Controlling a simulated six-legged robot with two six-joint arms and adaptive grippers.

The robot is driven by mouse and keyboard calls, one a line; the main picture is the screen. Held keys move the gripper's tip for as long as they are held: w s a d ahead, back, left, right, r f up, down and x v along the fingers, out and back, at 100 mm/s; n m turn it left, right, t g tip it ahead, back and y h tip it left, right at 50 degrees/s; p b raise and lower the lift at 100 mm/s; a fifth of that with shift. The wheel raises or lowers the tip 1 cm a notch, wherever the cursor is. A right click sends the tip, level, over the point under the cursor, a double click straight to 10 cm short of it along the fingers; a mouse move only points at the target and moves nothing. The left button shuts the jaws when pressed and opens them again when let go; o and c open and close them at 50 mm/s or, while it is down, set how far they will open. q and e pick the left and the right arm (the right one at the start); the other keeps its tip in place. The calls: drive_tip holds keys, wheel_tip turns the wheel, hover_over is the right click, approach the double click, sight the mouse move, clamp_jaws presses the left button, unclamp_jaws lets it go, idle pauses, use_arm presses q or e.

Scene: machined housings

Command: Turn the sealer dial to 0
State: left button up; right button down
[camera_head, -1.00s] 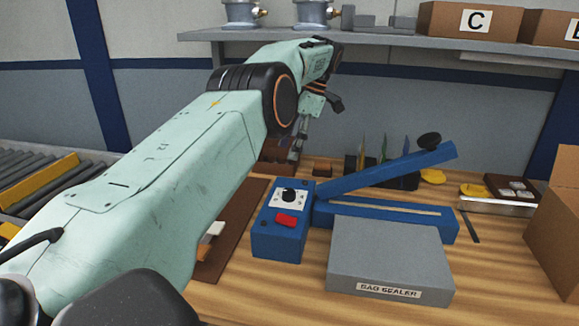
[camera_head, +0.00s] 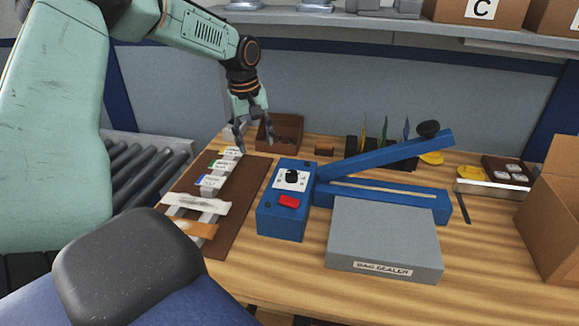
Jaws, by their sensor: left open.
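The blue bag sealer (camera_head: 283,222) stands on the wooden table, its lever arm (camera_head: 385,155) raised. The black dial (camera_head: 292,176) sits on a white plate on top of the sealer's left box, above a red switch (camera_head: 289,201). The dial's marks are too small to read. The grey platform (camera_head: 385,235) labelled BAG SEALER is at the front. My left gripper (camera_head: 254,134) hangs open and empty, fingers down, behind and left of the dial, apart from it. My right gripper is not in view.
A brown board (camera_head: 244,205) with labelled pieces lies left of the sealer. A brown bin (camera_head: 279,133) stands behind the gripper. A cardboard box (camera_head: 555,215) is at the right. A shelf (camera_head: 480,37) runs along the back.

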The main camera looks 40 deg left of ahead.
sight(292, 172)
use_arm(q)
drive_tip(key=w+d+f+m+t+b, duration=0.1)
drive_tip(key=w+d+f+m, duration=0.1)
drive_tip(key=f+m, duration=0.1)
drive_tip(key=w+d+f+m+t+b, duration=0.1)
drive_tip(key=w+d+f+m, duration=0.1)
drive_tip(key=f+m, duration=0.2)
drive_tip(key=w+d+f+m+t, duration=0.1)
drive_tip(key=w+f+m, duration=0.1)
drive_tip(key=m, duration=0.4)
drive_tip(key=shift+w+d+f+m+b, duration=0.25)
drive_tip(key=shift+d+f+m+b, duration=0.15)
drive_tip(key=shift+f, duration=0.3)
drive_tip(key=shift+c, duration=0.2)
drive_tip(key=c, duration=1.1)
drive_tip(key=shift+r+p, duration=0.15)
drive_tip(key=shift+p, duration=0.35)
drive_tip(key=n+p, duration=0.2)
drive_tip(key=p, duration=0.3)
drive_tip(key=shift+d+r+y, duration=0.1)
drive_tip(key=shift+y, duration=0.2)
drive_tip(key=shift+f+n+p, duration=0.2)
drive_tip(key=shift+n+p, duration=0.2)
drive_tip(key=shift+p, duration=0.85)
